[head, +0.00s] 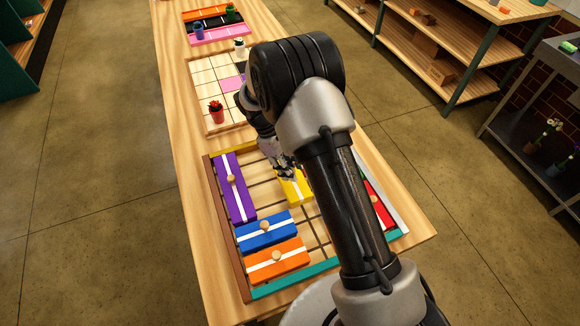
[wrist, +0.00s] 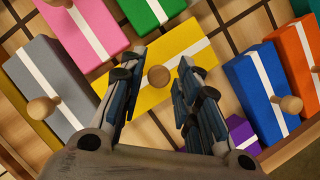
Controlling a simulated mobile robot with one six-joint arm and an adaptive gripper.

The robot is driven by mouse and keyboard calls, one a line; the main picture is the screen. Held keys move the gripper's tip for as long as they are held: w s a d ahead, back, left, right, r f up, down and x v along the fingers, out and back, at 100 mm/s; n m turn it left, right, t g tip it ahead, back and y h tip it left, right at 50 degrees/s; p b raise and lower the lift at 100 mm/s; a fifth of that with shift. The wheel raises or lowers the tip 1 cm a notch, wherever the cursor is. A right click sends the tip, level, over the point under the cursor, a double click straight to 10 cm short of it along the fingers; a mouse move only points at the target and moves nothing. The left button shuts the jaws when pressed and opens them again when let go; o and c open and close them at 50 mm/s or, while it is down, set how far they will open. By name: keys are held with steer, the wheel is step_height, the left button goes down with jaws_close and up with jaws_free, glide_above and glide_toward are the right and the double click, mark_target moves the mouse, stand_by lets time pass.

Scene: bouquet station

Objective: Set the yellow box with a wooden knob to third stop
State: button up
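The yellow box (wrist: 180,62) with a white stripe and a round wooden knob (wrist: 158,76) lies in the sliding-block frame. In the wrist view my gripper (wrist: 157,70) is open, with one finger on each side of the knob and a gap to it. In the head view the yellow box (head: 299,190) shows under my gripper (head: 284,174), partly hidden by my arm. I cannot tell how far the fingertips are above the box. The stop marks are not clear in either view.
Around it sit a purple box (head: 228,200), a blue box (head: 279,229), an orange box (head: 290,260) and a red box (head: 379,212). The wrist view adds grey (wrist: 62,90), pink (wrist: 100,22) and green (wrist: 185,8) boxes. Grid cells left of the yellow box are bare.

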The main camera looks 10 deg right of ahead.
steer(key=shift+o, duration=0.7)
steer(key=shift+w, duration=0.1)
steer(key=shift+w+a+r, duration=0.1)
steer(key=shift+a+r, duration=0.05)
steer(key=shift+r, duration=0.25)
steer(key=v, duration=1.1)
steer(key=shift+r, duration=0.1)
